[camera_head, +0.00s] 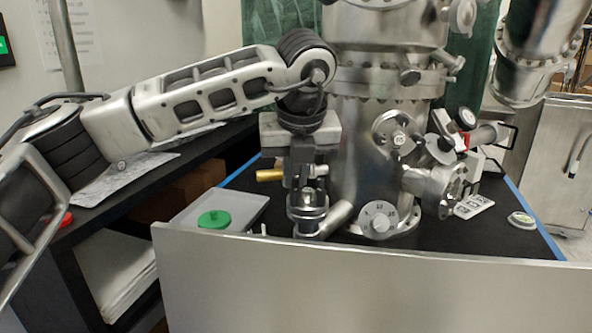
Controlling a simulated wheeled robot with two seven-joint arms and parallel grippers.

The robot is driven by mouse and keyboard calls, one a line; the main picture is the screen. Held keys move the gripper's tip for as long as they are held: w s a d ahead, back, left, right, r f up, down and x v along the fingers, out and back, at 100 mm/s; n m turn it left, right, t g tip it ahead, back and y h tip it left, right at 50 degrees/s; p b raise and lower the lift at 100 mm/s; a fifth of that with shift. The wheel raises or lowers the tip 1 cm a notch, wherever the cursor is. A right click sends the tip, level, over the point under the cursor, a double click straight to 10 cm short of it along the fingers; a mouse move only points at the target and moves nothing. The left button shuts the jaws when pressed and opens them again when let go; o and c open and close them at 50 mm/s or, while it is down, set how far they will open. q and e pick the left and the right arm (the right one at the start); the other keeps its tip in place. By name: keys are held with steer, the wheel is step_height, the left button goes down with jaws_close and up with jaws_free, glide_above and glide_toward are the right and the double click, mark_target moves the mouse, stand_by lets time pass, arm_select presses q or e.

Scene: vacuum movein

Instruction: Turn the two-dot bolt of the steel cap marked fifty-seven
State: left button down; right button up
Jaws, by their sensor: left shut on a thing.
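My left gripper (308,185) reaches down in front of the left side of the steel chamber (365,175). It is shut on a small steel part at the short upright port (307,215); the fingers hide much of that part, so I cannot tell whether it is a bolt. A round steel cap (378,219) with dark marks faces forward low on the chamber. Another round cap (398,139) sits higher up. Their marks are too small to read surely, and I cannot make out the number fifty-seven or a two-dot bolt.
A grey tray (245,205) with a green round lid (214,220) lies left of the chamber. A brass-coloured cylinder (269,175) is beside my gripper. A steel panel (370,285) spans the front. A side port (440,187) and printed tags (474,206) stand to the right.

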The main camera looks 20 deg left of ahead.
steer(key=shift+f, duration=0.1)
arm_select(q)
steer(key=shift+a+f+m+h+b, duration=0.1)
steer(key=shift+m+h+b, duration=0.3)
steer(key=shift+m, duration=1)
steer(key=shift+m+h, duration=0.5)
steer(key=shift+m, duration=0.3)
steer(key=shift+a+m+h, duration=0.1)
steer(key=shift+m+h, duration=0.2)
steer(key=shift+m, duration=1.1)
steer(key=m+h+p, duration=0.1)
steer(key=m, duration=0.1)
steer(key=shift+a+m, duration=0.1)
steer(key=shift+m, duration=0.2)
steer(key=shift+m+g+h+p, duration=0.4)
steer(key=shift+m+h+p, duration=0.35)
steer(key=shift+m, duration=0.85)
arm_select(e)
steer(key=shift+t, duration=0.5)
steer(key=shift+s+d+r, duration=0.1)
steer(key=shift+d+r, duration=0.15)
steer(key=shift+r, duration=0.75)
steer(key=shift+d+r, duration=0.2)
steer(key=shift+r, duration=0.75)
